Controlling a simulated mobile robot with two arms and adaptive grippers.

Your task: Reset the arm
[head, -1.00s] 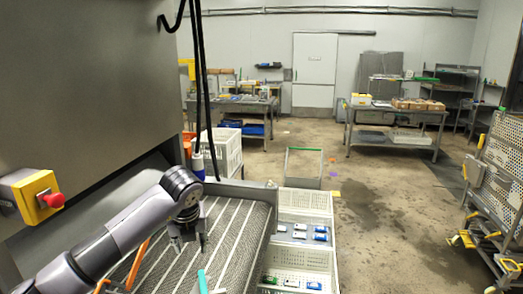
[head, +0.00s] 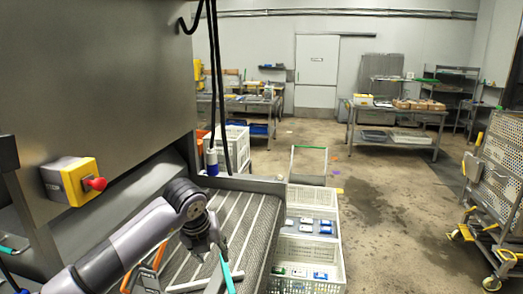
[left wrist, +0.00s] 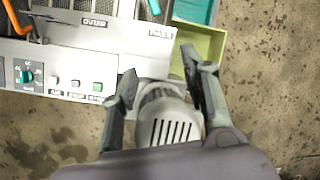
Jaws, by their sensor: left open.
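My left arm comes in from the lower left in the head view. Its gripper (head: 207,244) hangs over the mesh conveyor belt (head: 252,226), pointing down, with nothing visible in it. In the left wrist view the two fingers (left wrist: 160,78) stand apart. A grey slotted housing (left wrist: 167,128) shows between and below them. My right gripper is in neither view.
A yellow box with a red stop button (head: 78,181) is on the steel machine at left. White crates (head: 308,250) with small packs stand right of the belt. The wrist view shows a control panel (left wrist: 62,52) and a yellow-green bin (left wrist: 212,42).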

